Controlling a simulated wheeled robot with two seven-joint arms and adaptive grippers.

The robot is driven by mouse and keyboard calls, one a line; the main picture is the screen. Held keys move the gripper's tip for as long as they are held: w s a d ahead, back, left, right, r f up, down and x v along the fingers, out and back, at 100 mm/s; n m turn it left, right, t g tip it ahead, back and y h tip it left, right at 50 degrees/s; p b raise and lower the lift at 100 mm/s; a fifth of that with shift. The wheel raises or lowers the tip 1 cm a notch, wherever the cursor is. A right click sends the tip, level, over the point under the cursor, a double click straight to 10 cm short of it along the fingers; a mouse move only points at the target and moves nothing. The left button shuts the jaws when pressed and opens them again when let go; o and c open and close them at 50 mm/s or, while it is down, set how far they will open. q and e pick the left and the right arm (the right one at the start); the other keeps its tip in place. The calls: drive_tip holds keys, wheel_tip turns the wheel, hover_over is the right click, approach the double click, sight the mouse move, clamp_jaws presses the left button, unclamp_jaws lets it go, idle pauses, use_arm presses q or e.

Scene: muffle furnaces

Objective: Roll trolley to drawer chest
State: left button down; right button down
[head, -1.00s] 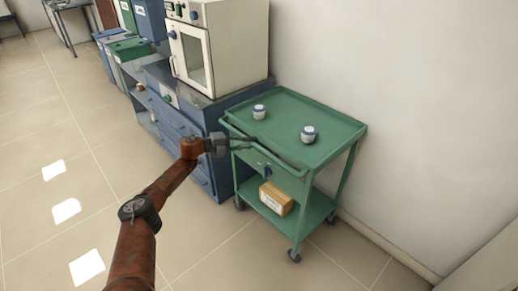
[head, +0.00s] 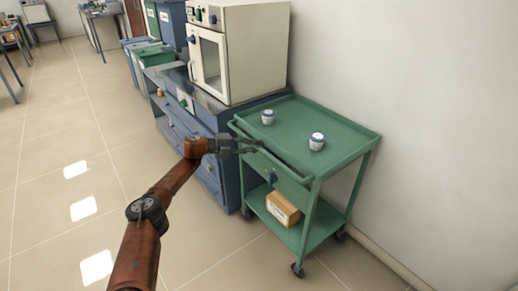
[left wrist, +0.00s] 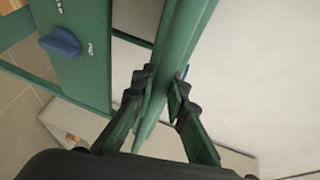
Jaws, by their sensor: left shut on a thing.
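The green trolley (head: 335,135) stands on casters against the wall, its left side next to the blue drawer chest (head: 228,186). I cannot tell whether they touch. Two small white-and-blue jars stand on its top, one at the left (head: 268,117) and one further right (head: 317,141). A cardboard box (head: 283,208) lies on the lower shelf. My left gripper (head: 256,146) is at the push bar on the trolley's near side. In the left wrist view the left gripper (left wrist: 163,95) has its fingers on both sides of the green bar (left wrist: 172,65). My right gripper is not in view.
A white muffle furnace (head: 240,55) stands on the drawer chest. Green and blue bins (head: 158,55) stand beyond the chest. The tiled floor at the left is open. The wall runs close behind the trolley.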

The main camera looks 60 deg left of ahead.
use_arm(q)
drive_tip(key=shift+a+r, duration=0.1)
drive_tip(key=shift+a, duration=0.15)
drive_tip(key=c, duration=2.1)
unclamp_jaws()
drive_tip(key=shift+a, duration=0.1)
drive_tip(key=shift+o, duration=1.1)
drive_tip(key=v, duration=1.2)
